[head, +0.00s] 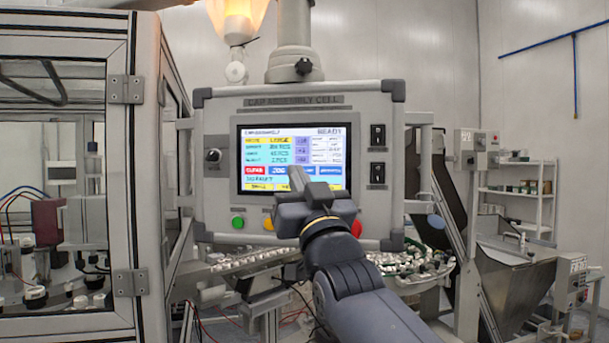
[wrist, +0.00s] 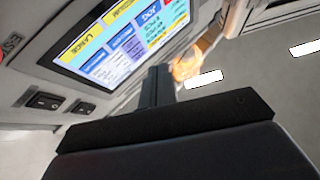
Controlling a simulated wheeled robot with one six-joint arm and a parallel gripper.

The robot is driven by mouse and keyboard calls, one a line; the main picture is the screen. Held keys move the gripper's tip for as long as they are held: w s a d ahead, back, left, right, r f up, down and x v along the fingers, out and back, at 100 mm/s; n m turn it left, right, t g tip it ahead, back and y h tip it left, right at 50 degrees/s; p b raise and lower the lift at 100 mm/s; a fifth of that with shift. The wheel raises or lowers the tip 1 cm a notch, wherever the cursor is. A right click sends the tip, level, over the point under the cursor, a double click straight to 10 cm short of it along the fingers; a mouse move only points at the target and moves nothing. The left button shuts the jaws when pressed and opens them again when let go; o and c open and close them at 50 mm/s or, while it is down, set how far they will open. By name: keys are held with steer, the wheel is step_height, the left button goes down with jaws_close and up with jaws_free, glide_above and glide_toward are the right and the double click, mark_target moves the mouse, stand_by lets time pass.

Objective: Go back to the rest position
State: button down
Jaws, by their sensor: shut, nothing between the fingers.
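My gripper (head: 297,180) is in front of the lower part of the control panel (head: 230,125) in the head view. Its fingers are together and hold nothing. The fingertips overlap the lower middle of the lit screen (head: 270,160); I cannot tell whether they touch it. In the wrist view my gripper (wrist: 158,72) points up past the tilted screen (wrist: 105,50). The screen reads READY at its top right. My arm hides part of the panel's lower edge and some of its buttons.
A green button (head: 237,222) and a partly hidden red button (head: 356,228) sit below the screen. A glazed machine enclosure (head: 118,190) stands at left. A conveyor with caps (head: 415,265) runs below the panel. A metal hopper (head: 515,285) and shelves (head: 520,193) are at right.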

steer(key=w+p, duration=0.1)
steer(key=p, duration=0.2)
steer(key=shift+w+d+r+p, duration=0.15)
steer(key=shift+w+r+p, duration=0.1)
steer(key=shift+w+p, duration=0.15)
steer(key=shift+p, duration=0.35)
steer(key=shift+s+a+f+b, duration=0.15)
steer(key=shift+s+b, duration=0.4)
steer(key=shift+s, duration=0.35)
steer(key=shift+s+a+b, duration=0.2)
steer(key=shift+s+b, duration=0.3)
steer(key=shift+s, duration=0.45)
steer(key=shift+s+a+f+b, duration=0.15)
steer(key=shift+s+b, duration=0.4)
steer(key=shift+s, duration=0.35)
